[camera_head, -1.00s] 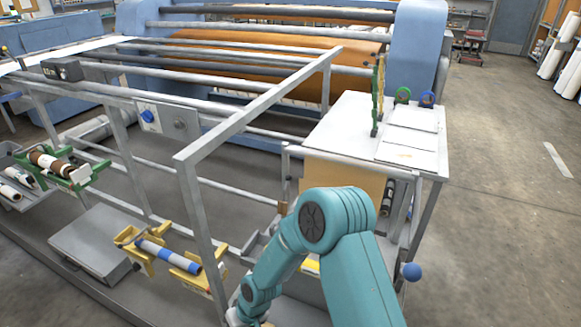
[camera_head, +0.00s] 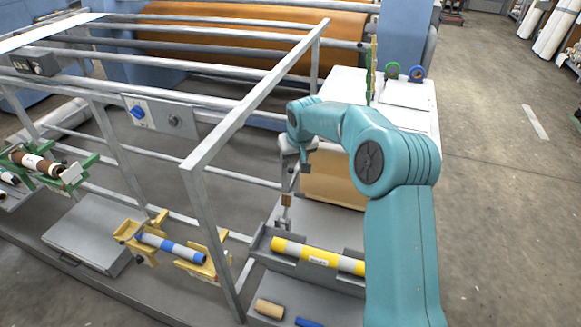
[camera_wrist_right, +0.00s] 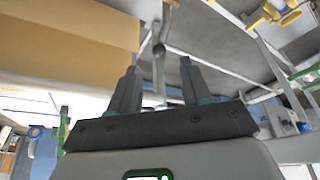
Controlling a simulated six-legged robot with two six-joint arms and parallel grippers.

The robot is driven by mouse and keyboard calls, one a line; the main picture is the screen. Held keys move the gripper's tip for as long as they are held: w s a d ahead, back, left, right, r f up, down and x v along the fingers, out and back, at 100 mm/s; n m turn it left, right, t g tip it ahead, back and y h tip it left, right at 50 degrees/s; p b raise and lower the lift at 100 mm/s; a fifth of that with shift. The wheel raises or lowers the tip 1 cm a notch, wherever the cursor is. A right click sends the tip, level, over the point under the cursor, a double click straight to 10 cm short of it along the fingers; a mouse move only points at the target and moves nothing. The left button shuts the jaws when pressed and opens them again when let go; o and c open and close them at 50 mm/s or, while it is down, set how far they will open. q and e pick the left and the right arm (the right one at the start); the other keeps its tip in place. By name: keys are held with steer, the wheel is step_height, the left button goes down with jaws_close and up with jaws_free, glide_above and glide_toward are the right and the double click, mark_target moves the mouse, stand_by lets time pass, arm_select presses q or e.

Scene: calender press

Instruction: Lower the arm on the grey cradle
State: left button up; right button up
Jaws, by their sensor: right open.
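The grey cradle (camera_head: 262,244) stands low at centre right of the head view and bears a yellow roll with grey bands (camera_head: 318,256). Its arm (camera_head: 284,216) is a thin grey bar that stands raised at the cradle's left end, with a brown block on it. My right gripper (camera_head: 296,172) points down beside the upper part of this arm. In the wrist view my right gripper (camera_wrist_right: 158,68) is open, and a thin grey bar (camera_wrist_right: 158,28) shows between and beyond its fingers. Contact cannot be told. My left gripper is not in view.
A yellow cradle (camera_head: 128,232) with a blue-banded roll and a green cradle (camera_head: 88,160) stand to the left. A grey frame post (camera_head: 208,235) rises close left of the grey cradle. A cardboard-coloured box (camera_head: 335,178) and a white-topped table (camera_head: 408,118) stand behind.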

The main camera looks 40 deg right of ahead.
mark_target(291, 169)
steer(key=p+x, duration=0.1)
steer(key=x, duration=0.6)
steer(key=shift+f+p, duration=0.2)
steer(key=shift+p, duration=0.15)
steer(key=shift+w+f, duration=0.1)
steer(key=shift+f, duration=0.1)
steer(key=shift+w, duration=0.1)
jaws_close()
